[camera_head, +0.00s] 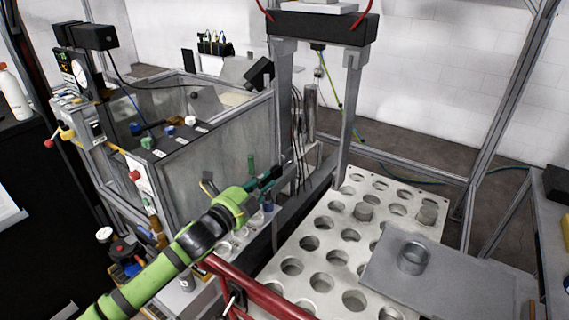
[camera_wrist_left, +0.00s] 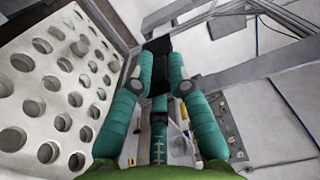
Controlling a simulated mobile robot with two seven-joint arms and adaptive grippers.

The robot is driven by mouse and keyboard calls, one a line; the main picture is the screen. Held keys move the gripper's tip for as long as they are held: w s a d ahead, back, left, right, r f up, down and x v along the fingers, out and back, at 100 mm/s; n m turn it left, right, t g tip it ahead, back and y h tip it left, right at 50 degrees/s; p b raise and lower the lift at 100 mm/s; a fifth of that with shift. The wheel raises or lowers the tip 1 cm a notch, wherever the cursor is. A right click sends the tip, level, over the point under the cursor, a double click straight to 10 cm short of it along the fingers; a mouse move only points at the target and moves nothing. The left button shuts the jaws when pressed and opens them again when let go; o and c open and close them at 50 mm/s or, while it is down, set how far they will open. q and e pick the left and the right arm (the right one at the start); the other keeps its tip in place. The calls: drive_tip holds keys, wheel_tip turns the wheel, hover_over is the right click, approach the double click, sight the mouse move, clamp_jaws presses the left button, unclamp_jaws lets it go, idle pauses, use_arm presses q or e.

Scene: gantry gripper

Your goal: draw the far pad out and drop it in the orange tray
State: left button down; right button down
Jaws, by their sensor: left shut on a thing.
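My left gripper (camera_head: 270,178), with teal fingers on a green arm, reaches toward the lower end of the gantry's left grey leg (camera_head: 284,90). In the left wrist view its fingers (camera_wrist_left: 160,62) are closed on a dark block, the pad (camera_wrist_left: 157,46), gripped between the fingertips. In the head view the pad is small and dark, and I cannot tell whether it still touches the gantry. The gantry has a black crossbar (camera_head: 320,28) and a right grey leg (camera_head: 350,95). I cannot make out an orange tray. My right gripper is out of view.
A pale plate with round holes (camera_head: 318,222) lies right of my gripper, with a few grey cylinders in it. A grey plate with a metal ring (camera_head: 412,257) overlaps its right part. A grey walled tank (camera_head: 235,130) stands left. Hoses hang near the gantry.

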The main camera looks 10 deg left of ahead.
use_arm(q)
drive_tip(key=shift+s+a, duration=0.15)
drive_tip(key=shift+s, duration=0.25)
drive_tip(key=p+v, duration=0.2)
drive_tip(key=v, duration=0.6)
idle(0.5)
